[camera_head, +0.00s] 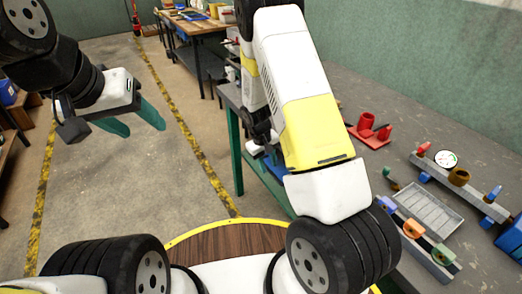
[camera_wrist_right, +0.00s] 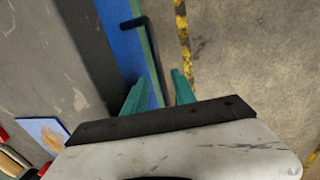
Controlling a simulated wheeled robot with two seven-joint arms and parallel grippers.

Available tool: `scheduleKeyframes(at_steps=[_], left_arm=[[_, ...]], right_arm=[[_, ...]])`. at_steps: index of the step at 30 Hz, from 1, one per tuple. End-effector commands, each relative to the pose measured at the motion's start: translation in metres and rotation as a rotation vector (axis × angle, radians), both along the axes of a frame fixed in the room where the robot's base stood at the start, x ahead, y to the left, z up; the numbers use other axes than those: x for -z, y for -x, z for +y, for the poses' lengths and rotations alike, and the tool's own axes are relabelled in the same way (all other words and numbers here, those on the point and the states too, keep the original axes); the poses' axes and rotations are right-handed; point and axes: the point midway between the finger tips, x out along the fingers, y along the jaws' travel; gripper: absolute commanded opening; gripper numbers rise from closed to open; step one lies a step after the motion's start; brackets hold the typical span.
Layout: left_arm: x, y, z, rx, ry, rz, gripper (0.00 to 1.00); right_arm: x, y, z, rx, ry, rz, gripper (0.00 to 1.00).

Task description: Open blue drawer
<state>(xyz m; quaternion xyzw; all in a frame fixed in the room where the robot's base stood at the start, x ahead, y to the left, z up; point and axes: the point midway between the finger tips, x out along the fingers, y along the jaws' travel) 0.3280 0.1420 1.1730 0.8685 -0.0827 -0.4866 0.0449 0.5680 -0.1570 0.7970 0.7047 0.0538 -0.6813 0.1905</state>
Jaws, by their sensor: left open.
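The blue drawer (camera_wrist_right: 122,38) shows in the right wrist view as a blue strip beside the grey table top. Its dark handle (camera_wrist_right: 152,62) sticks out from it. My right gripper (camera_wrist_right: 156,88) is open, with one green finger on each side of the handle's bar; I cannot tell whether they touch it. In the head view a bit of blue (camera_head: 273,166) shows under the table edge, and my right arm hides the right gripper. My left gripper (camera_head: 146,124) is open and empty over the floor at the left.
The grey workbench (camera_head: 370,92) at the right holds red parts (camera_head: 368,130), a grey tray (camera_head: 428,210) and racks with coloured pieces (camera_head: 458,178). A picture card (camera_wrist_right: 42,132) shows in the right wrist view. Open floor with yellow lines lies left of the bench.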

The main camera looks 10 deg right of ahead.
Motion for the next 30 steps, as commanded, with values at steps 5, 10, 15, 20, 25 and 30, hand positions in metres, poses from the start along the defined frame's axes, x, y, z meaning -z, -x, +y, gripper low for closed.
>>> scheduleKeyframes(at_steps=[5, 10, 15, 20, 25, 30], left_arm=[[0.0000, 0.0000, 0.0000, 0.000, 0.000, 0.000, 0.57], [0.0000, 0.0000, 0.0000, 0.000, 0.000, 0.000, 0.57], [0.0000, 0.0000, 0.0000, 0.000, 0.000, 0.000, 0.57], [0.0000, 0.0000, 0.0000, 0.000, 0.000, 0.000, 0.57], [0.0000, 0.0000, 0.0000, 0.000, 0.000, 0.000, 0.57], [0.0000, 0.0000, 0.0000, 0.000, 0.000, 0.000, 0.57]], right_arm=[[0.0138, -0.0013, -0.0029, 0.001, 0.000, -0.001, 0.33], [0.0156, -0.0014, -0.0031, 0.001, 0.000, -0.001, 0.33], [0.0154, -0.0014, -0.0030, 0.001, 0.000, -0.001, 0.21], [0.0153, -0.0013, -0.0030, 0.001, 0.000, -0.001, 0.00], [0.0152, -0.0013, -0.0030, 0.001, 0.000, -0.001, 0.00], [0.0151, -0.0013, -0.0031, 0.001, 0.000, -0.001, 0.00]])
